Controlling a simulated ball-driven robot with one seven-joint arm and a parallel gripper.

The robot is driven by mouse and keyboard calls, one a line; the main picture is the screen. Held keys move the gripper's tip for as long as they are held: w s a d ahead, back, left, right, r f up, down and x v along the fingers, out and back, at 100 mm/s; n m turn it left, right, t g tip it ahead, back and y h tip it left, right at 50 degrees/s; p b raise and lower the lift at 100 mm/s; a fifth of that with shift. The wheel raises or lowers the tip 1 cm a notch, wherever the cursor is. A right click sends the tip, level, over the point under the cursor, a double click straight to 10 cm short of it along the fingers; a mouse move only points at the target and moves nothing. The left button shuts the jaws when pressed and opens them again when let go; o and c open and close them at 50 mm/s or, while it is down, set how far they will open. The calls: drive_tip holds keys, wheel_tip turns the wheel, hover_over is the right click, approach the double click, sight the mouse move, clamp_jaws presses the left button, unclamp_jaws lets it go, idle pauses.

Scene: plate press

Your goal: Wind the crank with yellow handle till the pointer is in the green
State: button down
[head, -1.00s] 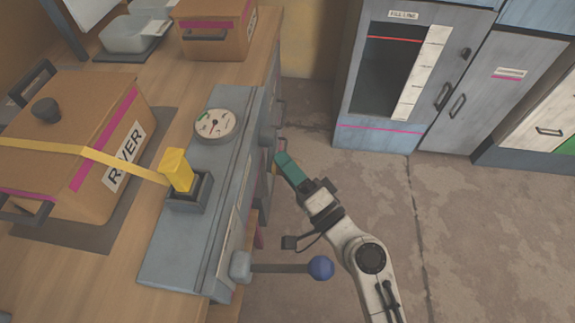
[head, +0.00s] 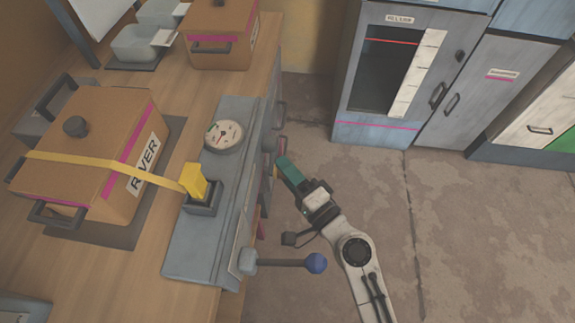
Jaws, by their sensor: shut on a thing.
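A round white gauge (head: 222,136) with a small green zone at its upper left sits on the grey press bench. Its dark pointer is too small to read surely, but it looks to be outside the green. My gripper (head: 284,163), with teal fingers, is at the right side face of the grey housing, below the gauge's level. It is shut on the yellow handle (head: 276,171), of which only a sliver shows. The crank's arm and hub are mostly hidden by the fingers and housing edge.
A lever with a blue knob (head: 316,263) sticks out from the housing near my arm. A yellow block (head: 195,181) stands on the housing, by a strapped RIVER box (head: 92,150). Grey cabinets (head: 405,75) stand behind; floor to the right is clear.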

drive_tip(key=c, duration=0.8)
unclamp_jaws()
drive_tip(key=b+v, duration=0.2)
drive_tip(key=v, duration=0.8)
drive_tip(key=shift+s+d+f+b, duration=0.1)
drive_tip(key=shift+s+d+b, duration=0.2)
drive_tip(key=shift+b, duration=0.1)
